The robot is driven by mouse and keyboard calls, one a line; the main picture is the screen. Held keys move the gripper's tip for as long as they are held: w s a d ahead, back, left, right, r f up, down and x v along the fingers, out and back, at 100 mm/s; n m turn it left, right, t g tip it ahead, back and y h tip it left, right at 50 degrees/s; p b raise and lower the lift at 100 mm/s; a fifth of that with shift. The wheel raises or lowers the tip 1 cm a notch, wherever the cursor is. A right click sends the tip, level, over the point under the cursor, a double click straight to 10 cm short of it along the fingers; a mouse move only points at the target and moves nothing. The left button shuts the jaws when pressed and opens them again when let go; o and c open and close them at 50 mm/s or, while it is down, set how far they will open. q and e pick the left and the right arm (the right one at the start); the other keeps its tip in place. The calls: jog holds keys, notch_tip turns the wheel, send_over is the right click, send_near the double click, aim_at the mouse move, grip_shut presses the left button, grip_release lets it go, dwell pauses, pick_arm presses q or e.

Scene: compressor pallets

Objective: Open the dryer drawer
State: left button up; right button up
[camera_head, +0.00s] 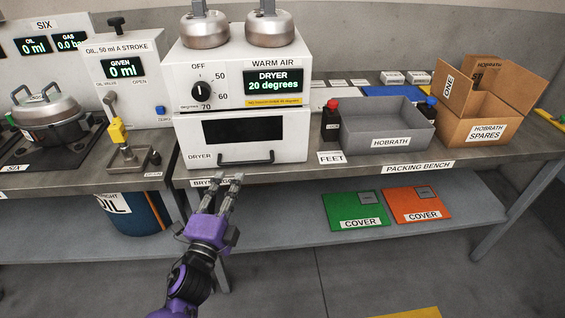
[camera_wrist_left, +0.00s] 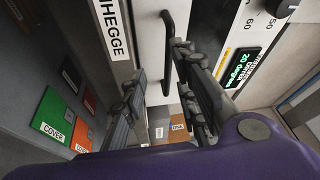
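The white dryer (camera_head: 220,75) stands on the bench, its display reading 20 degrees. Its drawer (camera_head: 290,140) has a dark window and looks closed. The dark bar handle (camera_head: 246,161) is low on the drawer front. My left gripper (camera_head: 226,181) is open and empty, in front of the bench edge, below and left of the handle's middle. In the left wrist view the handle (camera_wrist_left: 167,50) shows beyond the gap between the fingers of my left gripper (camera_wrist_left: 160,65); I see no contact. My right gripper is not in view.
A grey HOBRATH bin (camera_head: 385,125) and a cardboard spares box (camera_head: 482,112) stand right of the dryer. An oil dispenser (camera_head: 125,75) stands left. Green (camera_head: 356,208) and orange (camera_head: 416,203) covers lie on the lower shelf. The space before the drawer is free except for my arm.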

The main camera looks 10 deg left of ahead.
aim_at(247, 163)
pick_arm(q)
jog(key=w+d+m, duration=0.1)
jog(key=w, duration=0.1)
jog(key=w+r+m, duration=0.1)
jog(key=w, duration=0.2)
jog(key=w+d+r+m+h+p, duration=0.1)
jog(key=w, duration=0.1)
jog(key=shift+w+d+r+m, duration=0.15)
jog(key=shift+w+d+m, duration=0.05)
jog(key=shift+d+m, duration=0.15)
grip_shut()
